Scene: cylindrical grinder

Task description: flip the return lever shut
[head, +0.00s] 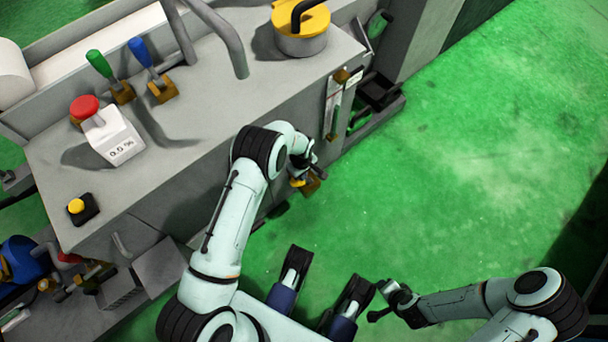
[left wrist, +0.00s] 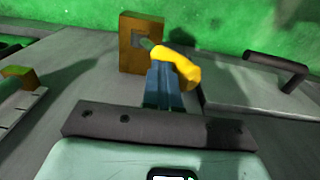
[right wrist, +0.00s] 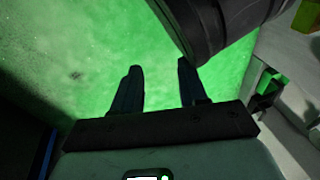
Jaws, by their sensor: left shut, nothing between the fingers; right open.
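A lever with a yellow handle (left wrist: 178,66) sits on a brass block (left wrist: 129,42) in the left wrist view, and I take it to be the return lever. Its handle slants down to the right, right at the blue fingertips of my left gripper (left wrist: 165,75). The fingers are shut with nothing between them. They look close to or touching the handle; I cannot tell which. In the head view the handle (head: 297,182) shows small beside my left gripper (head: 311,166), partly hidden by the arm. My right gripper (right wrist: 158,82) is open and empty over green floor, away from the machine.
The grey machine top (head: 210,100) carries a green lever (head: 100,64), a blue lever (head: 141,52), a box with a red knob (head: 84,106) and a yellow-topped drum (head: 301,22). A dark bar handle (left wrist: 283,66) stands right of the lever. The green floor (head: 470,170) is clear at right.

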